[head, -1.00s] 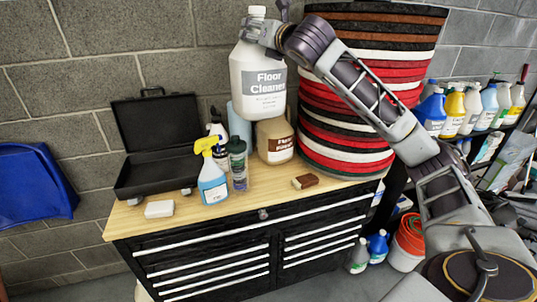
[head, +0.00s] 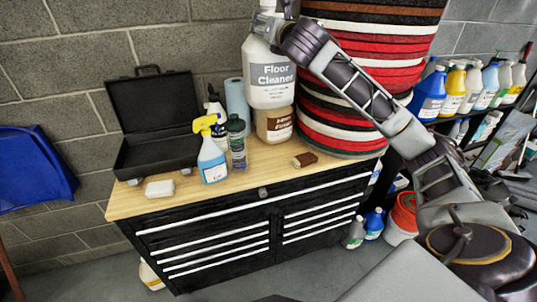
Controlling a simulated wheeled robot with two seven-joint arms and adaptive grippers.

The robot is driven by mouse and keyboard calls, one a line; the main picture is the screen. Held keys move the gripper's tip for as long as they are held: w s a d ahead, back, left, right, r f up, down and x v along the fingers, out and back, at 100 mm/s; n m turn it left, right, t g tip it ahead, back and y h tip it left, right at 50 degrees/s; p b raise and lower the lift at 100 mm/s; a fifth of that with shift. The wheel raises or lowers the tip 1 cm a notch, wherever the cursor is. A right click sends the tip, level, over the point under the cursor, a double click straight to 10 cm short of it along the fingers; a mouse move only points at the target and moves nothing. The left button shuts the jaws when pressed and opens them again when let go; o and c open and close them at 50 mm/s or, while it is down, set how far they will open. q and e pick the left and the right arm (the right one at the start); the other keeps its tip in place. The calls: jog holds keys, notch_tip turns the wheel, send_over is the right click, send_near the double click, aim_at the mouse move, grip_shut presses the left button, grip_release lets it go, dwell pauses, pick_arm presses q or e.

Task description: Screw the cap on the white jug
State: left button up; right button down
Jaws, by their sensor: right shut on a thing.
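The white jug (head: 270,82), labelled "Floor Cleaner", is upright in the head view, in front of the pad stack's left side. Its base appears just above a tan jug, and I cannot tell whether it touches anything below. My right gripper (head: 268,22) is shut at the jug's neck, just under the top. A small pale part of the cap or mouth (head: 267,3) shows at the top edge of the picture; whether the cap is seated cannot be told. My left gripper is out of view.
On the wooden top (head: 225,187) stand an open black case (head: 155,115), a blue spray bottle (head: 212,160), a green-capped bottle (head: 237,143), the tan jug (head: 273,125), a white block (head: 160,188) and a brush (head: 305,160). Stacked pads (head: 365,75) rise at right. The front strip is partly clear.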

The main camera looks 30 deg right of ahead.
aim_at(270, 104)
jog(key=shift+s+r, duration=0.1)
jog(key=shift+r, duration=0.1)
dwell(0.3)
jog(key=shift+f+b, duration=1.25)
jog(key=shift+f, duration=10.55)
jog(key=shift+f, duration=0.15)
